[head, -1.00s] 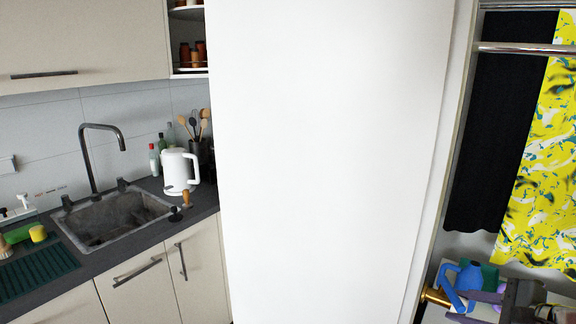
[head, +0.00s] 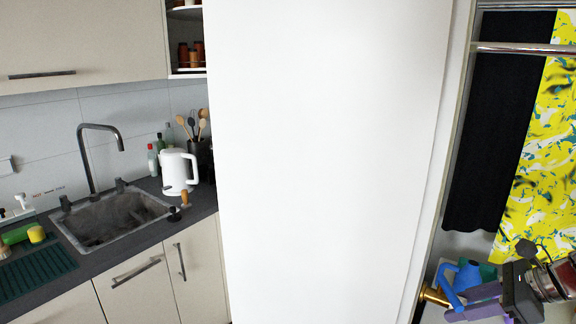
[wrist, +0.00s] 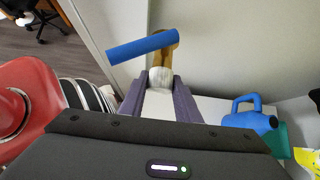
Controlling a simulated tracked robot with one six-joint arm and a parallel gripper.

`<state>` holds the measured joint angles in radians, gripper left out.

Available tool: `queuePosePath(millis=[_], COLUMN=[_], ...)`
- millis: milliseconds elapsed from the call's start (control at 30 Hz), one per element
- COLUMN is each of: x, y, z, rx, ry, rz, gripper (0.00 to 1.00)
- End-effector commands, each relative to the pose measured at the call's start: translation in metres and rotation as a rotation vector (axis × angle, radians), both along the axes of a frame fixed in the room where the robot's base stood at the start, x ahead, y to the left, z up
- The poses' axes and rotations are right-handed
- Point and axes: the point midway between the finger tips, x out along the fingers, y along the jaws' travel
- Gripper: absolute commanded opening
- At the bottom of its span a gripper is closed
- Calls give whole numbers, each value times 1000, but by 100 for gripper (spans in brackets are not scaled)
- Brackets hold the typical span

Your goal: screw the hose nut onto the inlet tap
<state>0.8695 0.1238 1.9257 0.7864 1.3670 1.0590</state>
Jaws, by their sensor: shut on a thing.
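The brass inlet tap (wrist: 168,45) comes out of the white wall in the wrist view, with a blue lever handle (wrist: 142,47) across it. The tap also shows at the lower right of the head view (head: 434,296). My gripper (wrist: 160,84) has its two purple fingers shut on the pale grey hose nut (wrist: 161,77). The nut lies in line with the tap and appears to meet its end; I cannot tell whether the threads are engaged. In the head view my gripper (head: 468,302) is beside the tap, and the nut is hidden there. The hose cannot be made out.
A blue jug (wrist: 250,114) and a green container (wrist: 276,138) stand close to the right of my gripper. A red object (wrist: 28,100) is at the left. Yellow patterned and black cloths (head: 490,130) hang above. A white panel (head: 325,150) stands left of the tap.

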Motion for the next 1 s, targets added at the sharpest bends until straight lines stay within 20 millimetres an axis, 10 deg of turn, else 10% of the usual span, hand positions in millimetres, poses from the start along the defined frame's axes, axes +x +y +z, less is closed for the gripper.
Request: queuePosePath(millis=[200,233,500,1000], x=[0,0,0,0], y=[-1,-1,0,-6], z=[-4,-3,-1,7], rx=[111,112,108,106], ry=[153,154,145,142], rz=[1,1,0,2], gripper=[0,31,50,51])
